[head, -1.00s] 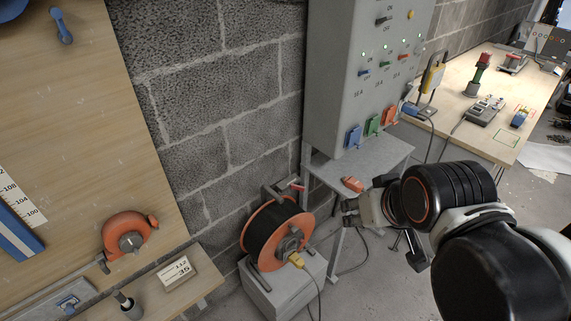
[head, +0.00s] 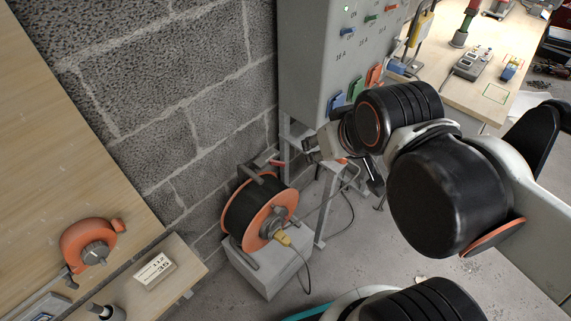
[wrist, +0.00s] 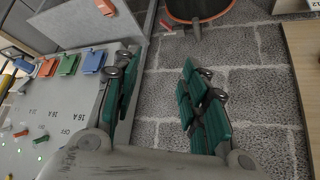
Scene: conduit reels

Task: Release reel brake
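The cable reel (head: 278,215) has orange flanges and dark wound cable, and it stands on a grey block. A small red lever (head: 276,163), which looks like the brake, sticks out at the top of the reel's grey frame. My gripper (head: 309,150) is just right of the lever, in front of the cabinet's stand; its tips are small in the head view. In the wrist view my gripper (wrist: 158,72) is open and empty, its green-padded fingers well apart. The reel's orange rim (wrist: 200,20) and the red lever (wrist: 166,26) show beyond the fingertips, apart from them.
The grey cabinet (head: 310,75) with coloured sockets stands close behind my gripper. A yellow plug (head: 284,239) with a cable is at the reel's front. A block wall (head: 170,90) is behind the reel. A wooden bench (head: 180,272) is at lower left.

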